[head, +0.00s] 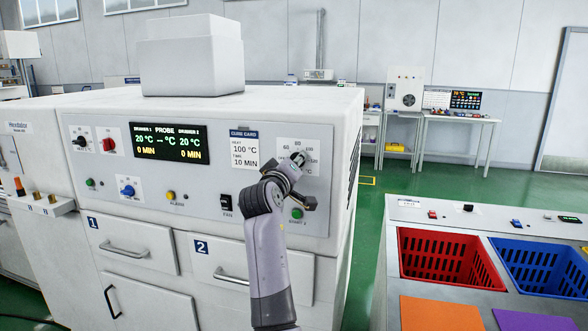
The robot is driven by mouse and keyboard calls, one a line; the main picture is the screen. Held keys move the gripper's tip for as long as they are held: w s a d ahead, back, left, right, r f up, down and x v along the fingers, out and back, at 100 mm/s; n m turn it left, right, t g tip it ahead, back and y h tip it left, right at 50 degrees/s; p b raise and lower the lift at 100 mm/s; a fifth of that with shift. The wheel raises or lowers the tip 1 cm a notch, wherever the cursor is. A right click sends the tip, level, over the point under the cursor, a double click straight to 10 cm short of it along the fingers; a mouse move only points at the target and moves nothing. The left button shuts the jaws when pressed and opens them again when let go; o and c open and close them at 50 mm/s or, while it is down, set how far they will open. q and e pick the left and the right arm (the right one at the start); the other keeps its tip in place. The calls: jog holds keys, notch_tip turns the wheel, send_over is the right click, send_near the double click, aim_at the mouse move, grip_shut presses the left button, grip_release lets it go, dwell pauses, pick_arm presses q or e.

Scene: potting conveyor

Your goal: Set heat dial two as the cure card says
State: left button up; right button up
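The white oven's front panel (205,212) carries a cure card (244,149) reading heat 100 °C, time 10 min. Heat dial two is right of the card, hidden behind my gripper; part of its printed scale (297,141) shows above, but its pointer setting cannot be seen. My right gripper (299,158) is at that dial. Whether its fingers are open or shut on the knob is hidden. The display (168,143) shows 20 °C and 0 min for both drawers, with no probe value. My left gripper is out of view.
A black knob (80,143), a red knob (109,143) and a blue knob (127,190) sit on the panel's left. A black switch (226,202) and green button (297,214) are near my arm. Drawers one (124,249) and two (231,272) are shut. Red (449,278) and blue (540,287) crates stand right.

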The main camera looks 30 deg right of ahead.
jog(key=shift+f, duration=0.35)
jog(key=o, duration=1.2)
jog(key=shift+r, duration=0.2)
jog(key=shift+c, duration=0.2)
jog(key=shift+s, duration=0.1)
jog(key=v, duration=0.7)
jog(key=shift+a, duration=0.2)
